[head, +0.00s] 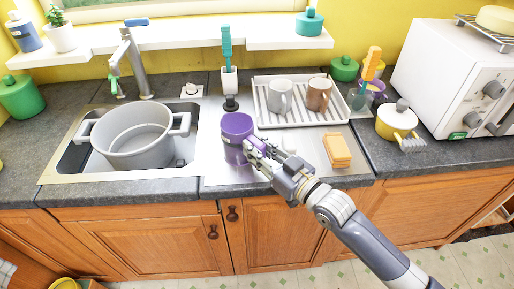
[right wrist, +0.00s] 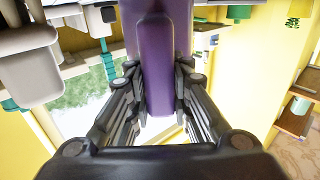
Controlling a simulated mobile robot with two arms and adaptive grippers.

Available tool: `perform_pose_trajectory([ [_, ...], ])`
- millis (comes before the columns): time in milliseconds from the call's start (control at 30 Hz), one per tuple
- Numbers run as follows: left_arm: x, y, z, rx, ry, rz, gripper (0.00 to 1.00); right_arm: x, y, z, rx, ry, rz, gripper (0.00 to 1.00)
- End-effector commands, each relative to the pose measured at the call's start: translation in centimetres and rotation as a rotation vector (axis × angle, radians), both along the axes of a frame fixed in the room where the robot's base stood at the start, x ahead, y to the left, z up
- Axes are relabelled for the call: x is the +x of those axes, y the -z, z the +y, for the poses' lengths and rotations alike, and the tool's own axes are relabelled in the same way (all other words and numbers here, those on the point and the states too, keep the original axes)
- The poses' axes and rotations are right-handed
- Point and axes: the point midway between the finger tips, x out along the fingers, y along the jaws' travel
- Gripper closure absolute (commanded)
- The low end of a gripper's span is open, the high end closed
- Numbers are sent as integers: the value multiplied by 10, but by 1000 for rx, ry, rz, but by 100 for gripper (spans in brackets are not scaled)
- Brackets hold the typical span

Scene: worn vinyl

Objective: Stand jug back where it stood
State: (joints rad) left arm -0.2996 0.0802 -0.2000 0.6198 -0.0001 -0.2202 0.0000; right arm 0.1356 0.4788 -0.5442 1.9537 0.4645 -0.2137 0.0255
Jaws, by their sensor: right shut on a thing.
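The purple jug (head: 238,128) is upright at the steel drainboard, between the sink and the white dish rack. My right gripper (head: 258,152) is at its right front side, shut on it. In the right wrist view the jug's purple handle (right wrist: 155,65) runs between the two black fingers (right wrist: 157,95). The fingers hide part of the jug's lower right side in the head view. I cannot tell whether its base touches the steel. My left gripper is not in view.
A large grey pot (head: 133,138) sits in the sink at left. Behind the jug are a black plunger-like item (head: 231,103) and the dish rack (head: 292,121) with two mugs. An orange sponge (head: 337,151) lies to the right. Steel in front of the sponge is clear.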

Motion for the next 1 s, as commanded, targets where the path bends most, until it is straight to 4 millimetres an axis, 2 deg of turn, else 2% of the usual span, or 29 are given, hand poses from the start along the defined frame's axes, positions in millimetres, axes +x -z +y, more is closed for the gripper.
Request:
perform_pose_trajectory([
  [133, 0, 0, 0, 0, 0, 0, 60, 0, 0, 0, -1, 0, 1, 100],
  [167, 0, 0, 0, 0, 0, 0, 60, 0, 0, 0, -1, 0, 1, 76],
  [233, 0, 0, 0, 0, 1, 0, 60, 0, 0, 0, -1, 0, 1, 60],
  [267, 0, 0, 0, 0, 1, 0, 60, 0, 0, 0, -1, 0, 1, 57],
  [1000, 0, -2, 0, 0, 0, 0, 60, -3, 1, -2, -2, 0, 3, 57],
])
